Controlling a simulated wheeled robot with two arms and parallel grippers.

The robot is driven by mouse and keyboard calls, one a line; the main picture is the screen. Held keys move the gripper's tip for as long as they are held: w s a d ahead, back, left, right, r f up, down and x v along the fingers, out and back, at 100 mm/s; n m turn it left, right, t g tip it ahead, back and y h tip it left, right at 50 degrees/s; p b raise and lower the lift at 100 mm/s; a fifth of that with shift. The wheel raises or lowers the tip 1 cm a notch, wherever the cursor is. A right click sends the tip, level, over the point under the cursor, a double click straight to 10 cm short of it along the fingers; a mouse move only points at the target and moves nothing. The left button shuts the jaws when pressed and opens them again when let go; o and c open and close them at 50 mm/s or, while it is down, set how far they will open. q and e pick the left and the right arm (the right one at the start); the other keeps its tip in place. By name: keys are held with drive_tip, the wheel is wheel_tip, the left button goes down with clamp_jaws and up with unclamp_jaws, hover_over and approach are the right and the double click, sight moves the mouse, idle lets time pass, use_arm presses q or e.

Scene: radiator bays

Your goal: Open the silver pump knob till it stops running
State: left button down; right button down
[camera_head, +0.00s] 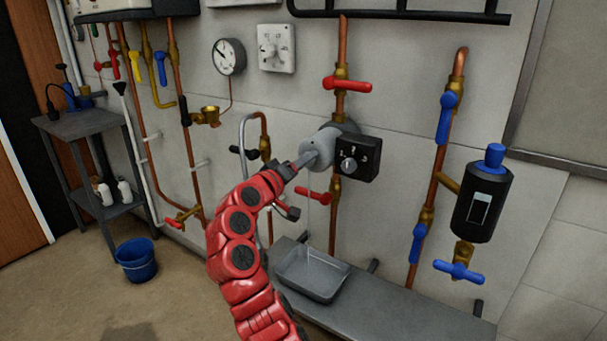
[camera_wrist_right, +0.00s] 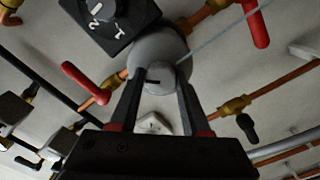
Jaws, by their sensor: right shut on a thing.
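The silver pump (camera_head: 325,143) sits on a copper pipe on the wall, with a black dial box (camera_head: 357,158) to its right. In the right wrist view, its small round silver knob (camera_wrist_right: 160,78) with a dark slot stands in front of the grey pump body (camera_wrist_right: 165,48). My right gripper (camera_head: 306,160) is shut on the knob, one finger on each side. A thin pale stream (camera_head: 309,205) runs from the pump down toward a grey tray (camera_head: 312,274). My left gripper is not in view.
Red-handled valves (camera_head: 347,85) sit above and below the pump. Blue-handled valves (camera_head: 446,118) and a black canister (camera_head: 482,203) are to the right. The tray rests on a grey ledge (camera_head: 390,315). A blue bucket (camera_head: 137,260) stands on the floor at left.

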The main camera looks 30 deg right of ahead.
drive_tip(key=shift+f+m+b, duration=0.1)
drive_tip(key=shift+m+b, duration=0.75)
drive_tip(key=shift+m, duration=0.15)
drive_tip(key=shift+c, duration=1.8)
unclamp_jaws()
drive_tip(key=p+v, duration=0.1)
drive_tip(key=v, duration=1.6)
drive_tip(key=shift+a+p, duration=0.2)
drive_tip(key=shift+p, duration=0.1)
